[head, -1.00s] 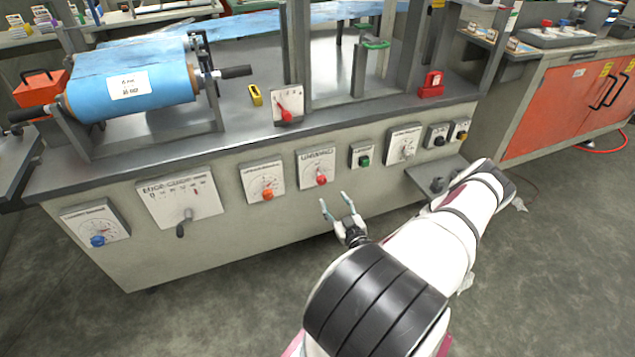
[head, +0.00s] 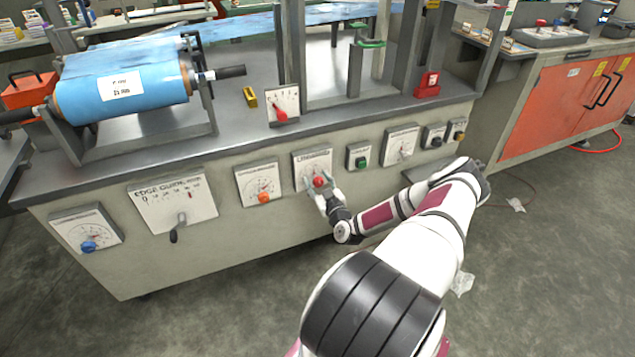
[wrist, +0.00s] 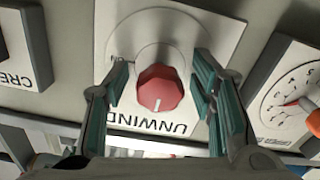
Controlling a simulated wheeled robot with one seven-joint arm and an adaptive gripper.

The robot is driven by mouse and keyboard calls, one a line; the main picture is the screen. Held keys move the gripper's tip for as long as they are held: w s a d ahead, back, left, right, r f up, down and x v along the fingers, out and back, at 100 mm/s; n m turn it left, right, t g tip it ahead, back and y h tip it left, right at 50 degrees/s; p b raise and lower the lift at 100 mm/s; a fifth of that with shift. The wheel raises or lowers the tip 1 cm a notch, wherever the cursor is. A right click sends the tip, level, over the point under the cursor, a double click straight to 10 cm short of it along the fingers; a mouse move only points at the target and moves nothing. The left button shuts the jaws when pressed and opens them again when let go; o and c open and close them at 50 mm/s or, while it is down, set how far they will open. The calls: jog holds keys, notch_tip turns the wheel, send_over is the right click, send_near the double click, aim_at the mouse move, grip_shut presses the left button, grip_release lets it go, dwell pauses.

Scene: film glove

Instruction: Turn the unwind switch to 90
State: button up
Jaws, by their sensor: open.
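The unwind switch is a red knob (wrist: 160,88) on a white plate (wrist: 222,32) lettered UNWIND, seen upside down in the wrist view. A pale mark on the knob points toward the lettering. In the head view the red knob (head: 319,182) sits on the machine's front panel. My gripper (wrist: 160,85) is open, with one teal finger on each side of the knob. In the head view my gripper (head: 322,193) is right at the plate. I cannot tell whether the fingers touch the knob. The plate's scale numbers are not readable.
An orange knob (head: 264,197) on its own dial plate is to the left. A green button (head: 361,162) is to the right. An edge guide lever (head: 178,230) sticks out farther left. A shelf (head: 425,170) juts out at the right.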

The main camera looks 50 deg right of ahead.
jog(key=c, duration=1.2)
jog(key=shift+m, duration=0.4)
jog(key=m+b, duration=0.1)
jog(key=m, duration=0.2)
jog(key=shift+m+b, duration=0.3)
jog(key=shift+b, duration=0.05)
jog(key=m+b, duration=0.1)
jog(key=m, duration=0.3)
jog(key=shift+m, duration=0.3)
jog(key=m+b, duration=0.2)
jog(key=m, duration=0.2)
jog(key=shift+m, duration=0.3)
jog(key=shift+r+m+b, duration=0.1)
jog(key=shift+m+b, duration=0.65)
jog(key=shift+m, duration=1.35)
jog(key=shift+d, duration=0.1)
